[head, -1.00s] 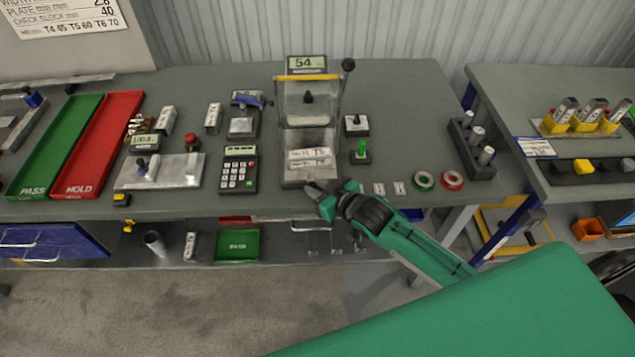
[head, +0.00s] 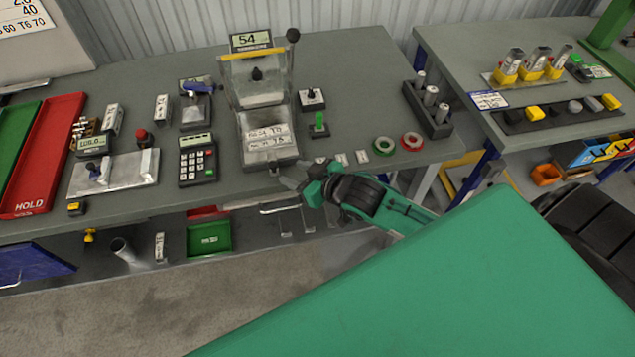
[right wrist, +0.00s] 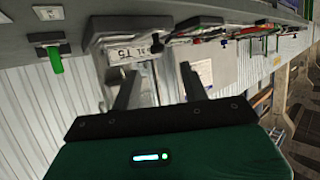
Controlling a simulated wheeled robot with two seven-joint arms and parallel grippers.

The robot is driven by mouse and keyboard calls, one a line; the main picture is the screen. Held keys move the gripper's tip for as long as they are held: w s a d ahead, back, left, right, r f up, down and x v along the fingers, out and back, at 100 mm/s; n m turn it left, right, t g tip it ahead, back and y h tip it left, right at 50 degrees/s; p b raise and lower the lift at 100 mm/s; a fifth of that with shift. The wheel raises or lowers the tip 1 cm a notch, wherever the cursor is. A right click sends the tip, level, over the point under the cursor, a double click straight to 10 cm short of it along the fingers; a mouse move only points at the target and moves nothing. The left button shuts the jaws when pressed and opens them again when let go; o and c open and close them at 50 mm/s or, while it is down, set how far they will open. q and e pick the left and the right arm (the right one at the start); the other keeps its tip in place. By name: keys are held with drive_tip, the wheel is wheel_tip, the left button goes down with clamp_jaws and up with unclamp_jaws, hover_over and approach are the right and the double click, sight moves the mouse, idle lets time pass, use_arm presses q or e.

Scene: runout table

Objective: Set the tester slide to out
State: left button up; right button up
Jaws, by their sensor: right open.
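The tester (head: 252,78) stands at the back middle of the bench in the head view, with a display reading 54 and a black-knobbed lever upright at its right side. Its slide (head: 268,148), a grey metal block with white labels, sits at the tester's front, close to the bench's front edge. My right gripper (head: 296,178) is open just in front and right of the slide's front end. In the right wrist view, its two fingers (right wrist: 158,86) stand apart, with the labelled tester front (right wrist: 122,52) beyond them. I cannot tell whether they touch it. My left gripper is not in view.
Right of the tester are a black switch box (head: 311,98), a green-handled switch (head: 319,124), green and red rings (head: 411,141) and a black post rack (head: 428,112). A calculator (head: 197,160) and a metal fixture (head: 115,174) lie left.

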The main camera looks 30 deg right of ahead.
drive_tip(key=b+v, duration=0.1)
drive_tip(key=v, duration=0.6)
drive_tip(key=shift+s, duration=0.15)
drive_tip(key=shift+r, duration=0.1)
drive_tip(key=w+d+f+m+g+h, duration=0.15)
drive_tip(key=d+f, duration=0.25)
drive_tip(key=f, duration=0.6)
drive_tip(key=d+f+m+g+h, duration=0.1)
drive_tip(key=d+f+h, duration=0.15)
drive_tip(key=f, duration=0.75)
drive_tip(key=s+d+f+g+h, duration=0.1)
drive_tip(key=s+d+f, duration=0.15)
drive_tip(key=f, duration=0.55)
drive_tip(key=s+d+f+g, duration=0.1)
drive_tip(key=s+f, duration=0.2)
drive_tip(key=f, duration=0.4)
drive_tip(key=s+f+g, duration=0.4)
drive_tip(key=s+f, duration=1.1)
drive_tip(key=f, duration=0.2)
drive_tip(key=s+a+f+g, duration=0.1)
drive_tip(key=s+a+f, duration=0.2)
drive_tip(key=s, duration=0.6)
drive_tip(key=s+a+f+g, duration=0.2)
drive_tip(key=s+f, duration=0.3)
drive_tip(key=s, duration=0.4)
drive_tip(key=shift+a+f, duration=0.3)
drive_tip(key=shift+a, duration=0.5)
